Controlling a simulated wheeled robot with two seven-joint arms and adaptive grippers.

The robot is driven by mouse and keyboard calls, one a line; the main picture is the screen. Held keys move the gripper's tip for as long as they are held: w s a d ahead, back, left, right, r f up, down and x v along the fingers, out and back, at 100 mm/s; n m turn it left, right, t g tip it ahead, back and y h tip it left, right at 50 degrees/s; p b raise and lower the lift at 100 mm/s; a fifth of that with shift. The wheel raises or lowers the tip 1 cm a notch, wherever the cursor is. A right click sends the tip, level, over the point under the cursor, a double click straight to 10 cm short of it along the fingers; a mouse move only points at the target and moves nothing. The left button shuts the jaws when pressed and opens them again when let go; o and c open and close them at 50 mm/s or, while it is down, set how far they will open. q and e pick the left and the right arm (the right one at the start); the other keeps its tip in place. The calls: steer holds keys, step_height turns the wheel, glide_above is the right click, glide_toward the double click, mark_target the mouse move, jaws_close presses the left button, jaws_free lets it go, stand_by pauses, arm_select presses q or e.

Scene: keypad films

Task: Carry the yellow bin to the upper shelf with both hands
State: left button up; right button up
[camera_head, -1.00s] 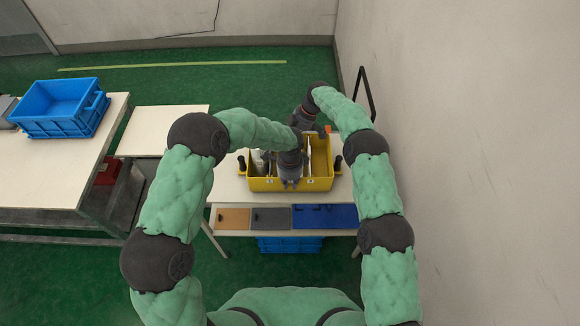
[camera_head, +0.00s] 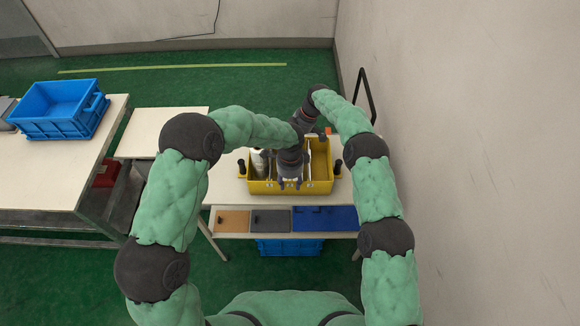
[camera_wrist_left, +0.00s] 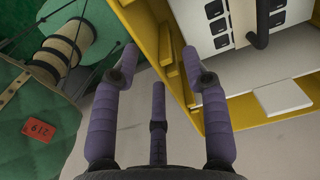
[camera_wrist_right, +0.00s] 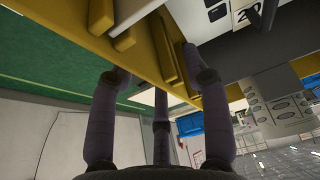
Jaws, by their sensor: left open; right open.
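The yellow bin (camera_head: 262,187) sits on a pale table with white and grey items inside it. My left gripper (camera_head: 291,182) is over the bin's near wall and hides part of its middle. In the left wrist view my left gripper (camera_wrist_left: 164,68) is open, with its fingertips on either side of the yellow wall (camera_wrist_left: 150,45). My right gripper is mostly hidden in the head view, behind my left wrist, towards the bin's far side. In the right wrist view my right gripper (camera_wrist_right: 157,70) is open, its fingers on either side of a yellow wall (camera_wrist_right: 85,35). I cannot tell whether either touches the bin.
Orange, grey and blue panels (camera_head: 325,217) lie on a ledge along the table's near edge. A blue crate (camera_head: 290,246) is underneath. Another blue crate (camera_head: 60,108) stands on the left bench. A plain wall (camera_head: 470,130) closes off the right side.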

arm_select(q)
step_height(320, 180, up, 8)
steer(key=shift+r, duration=0.25)
arm_select(e)
steer(key=v, duration=1.2)
